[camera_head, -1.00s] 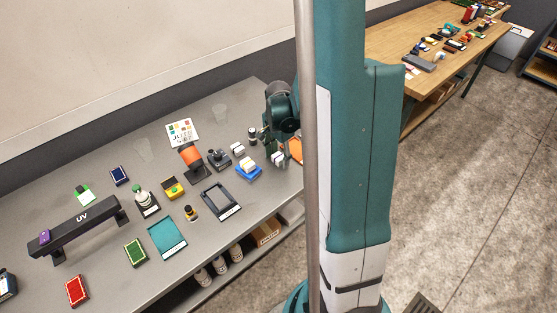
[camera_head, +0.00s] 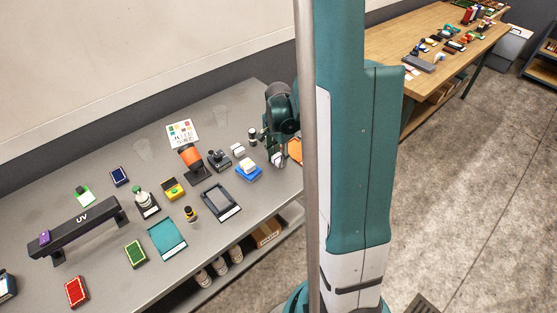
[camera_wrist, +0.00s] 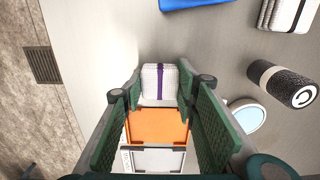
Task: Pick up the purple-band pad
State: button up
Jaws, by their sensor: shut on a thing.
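The purple-band pad (camera_wrist: 152,84) is a white ribbed block with a purple stripe across it. In the wrist view it sits between the fingertips of my gripper (camera_wrist: 160,88), which is shut on it. In the head view the pad (camera_head: 277,159) is near the right end of the grey bench, partly covered by my gripper (camera_head: 283,158). I cannot tell whether the pad is still touching the bench.
An orange-and-grey flat item (camera_wrist: 157,128) lies below the fingers in the wrist view. A black-and-white cylinder (camera_wrist: 282,84) and another banded white pad (camera_wrist: 287,12) are to the right. A blue tray (camera_head: 248,174) is left of my gripper. The bench edge is close.

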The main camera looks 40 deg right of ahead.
aim_at(279, 157)
jog(key=shift+r, duration=0.15)
jog(key=shift+r+p, duration=0.65)
jog(key=shift+r, duration=4.2)
